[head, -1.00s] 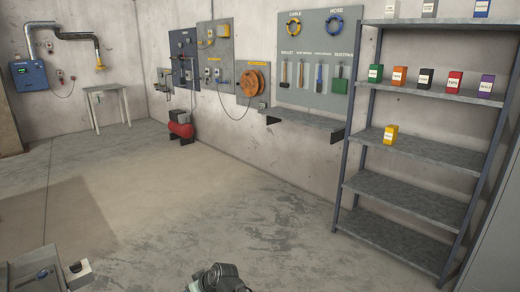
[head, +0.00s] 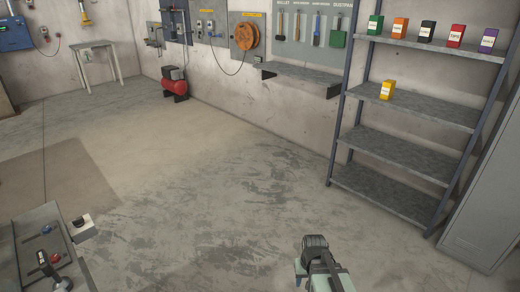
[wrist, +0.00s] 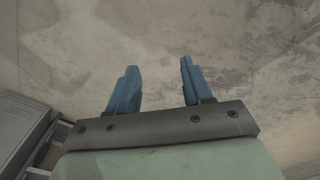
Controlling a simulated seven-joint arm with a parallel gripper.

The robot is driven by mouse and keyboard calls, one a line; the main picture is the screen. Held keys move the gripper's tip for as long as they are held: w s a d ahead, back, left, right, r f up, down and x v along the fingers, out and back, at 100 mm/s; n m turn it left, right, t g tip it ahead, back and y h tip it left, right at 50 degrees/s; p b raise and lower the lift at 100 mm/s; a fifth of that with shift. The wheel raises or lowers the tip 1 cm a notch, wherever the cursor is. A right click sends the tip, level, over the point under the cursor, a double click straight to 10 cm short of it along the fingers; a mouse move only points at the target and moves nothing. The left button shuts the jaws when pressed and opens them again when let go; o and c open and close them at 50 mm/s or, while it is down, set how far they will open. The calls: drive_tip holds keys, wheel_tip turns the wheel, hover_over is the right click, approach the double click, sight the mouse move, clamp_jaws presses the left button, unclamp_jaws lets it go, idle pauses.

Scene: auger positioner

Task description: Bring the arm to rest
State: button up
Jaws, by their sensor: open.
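My gripper (wrist: 155,88) shows in the wrist view with its two blue fingers apart and nothing between them. Bare concrete floor lies beyond the fingertips. In the head view part of my arm rises from the bottom edge, right of centre, over open floor. A small blue part beside it may be a finger, but the fingers are not clear there. My arm appears clear of the shelving and the bench.
A grey shelf rack (head: 410,153) with a yellow box (head: 387,90) and several others stands right, beside a grey cabinet (head: 490,215). A red compressor (head: 175,86) stands by the wall. The middle floor is clear.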

drive_tip(key=s+f+g, duration=0.3)
drive_tip(key=s+f, duration=0.7)
drive_tip(key=s, duration=0.5)
drive_tip(key=s+f+g, duration=0.4)
drive_tip(key=s+f, duration=0.6)
drive_tip(key=s, duration=0.5)
drive_tip(key=shift+d+f, duration=0.25)
drive_tip(key=shift+f, duration=0.1)
